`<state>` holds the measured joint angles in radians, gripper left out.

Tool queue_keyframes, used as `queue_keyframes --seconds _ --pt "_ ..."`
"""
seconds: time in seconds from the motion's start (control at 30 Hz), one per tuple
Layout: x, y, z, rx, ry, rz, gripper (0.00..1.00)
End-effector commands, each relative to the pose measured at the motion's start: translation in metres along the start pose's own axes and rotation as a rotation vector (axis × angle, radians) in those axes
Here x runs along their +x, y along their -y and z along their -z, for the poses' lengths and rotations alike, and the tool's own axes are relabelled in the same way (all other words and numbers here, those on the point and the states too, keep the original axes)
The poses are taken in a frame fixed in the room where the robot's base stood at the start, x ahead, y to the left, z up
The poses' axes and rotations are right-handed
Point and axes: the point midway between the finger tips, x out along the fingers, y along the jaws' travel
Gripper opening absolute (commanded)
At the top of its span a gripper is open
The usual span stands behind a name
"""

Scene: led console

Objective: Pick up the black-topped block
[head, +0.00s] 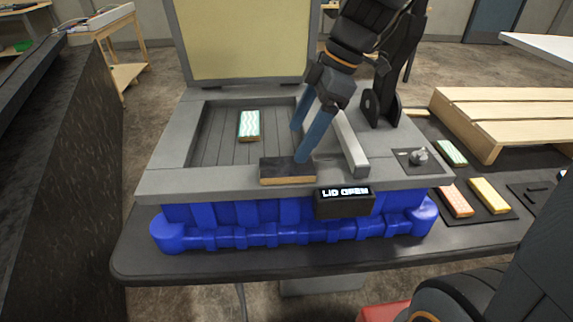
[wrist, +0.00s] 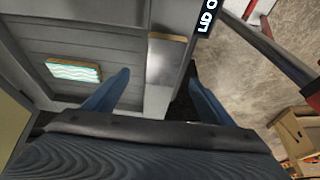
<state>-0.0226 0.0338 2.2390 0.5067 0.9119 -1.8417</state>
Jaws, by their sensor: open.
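The black-topped block (head: 280,170) has tan sides and lies flat on the front rim of the grey console, at the edge of the recessed well. My gripper (head: 300,143) points down over it, open and empty. The nearer finger overlaps the right part of the block's top in the head view, so contact there is unclear. In the wrist view, the gripper (wrist: 160,80) has one finger on each side of what looks like the block (wrist: 168,62), its top shining grey and its tan end facing up the picture.
A teal-and-white wavy block (head: 249,125) lies in the well. A raised lid (head: 240,40) stands behind it. A grey bar (head: 350,145) is right of my gripper, and a "LID OPEN" display (head: 344,200) is in front. Several coloured blocks and a wooden pallet (head: 500,110) are at right.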

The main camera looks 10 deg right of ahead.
Motion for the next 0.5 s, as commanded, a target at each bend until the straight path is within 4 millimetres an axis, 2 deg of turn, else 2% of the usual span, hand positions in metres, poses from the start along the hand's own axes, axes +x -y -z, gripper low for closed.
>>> queue_keyframes --seconds 0.27,0.5 --pt "0.028 0.003 -0.001 0.001 0.001 0.004 0.77" --pt "0.060 0.006 -0.005 0.003 0.001 0.004 0.77"
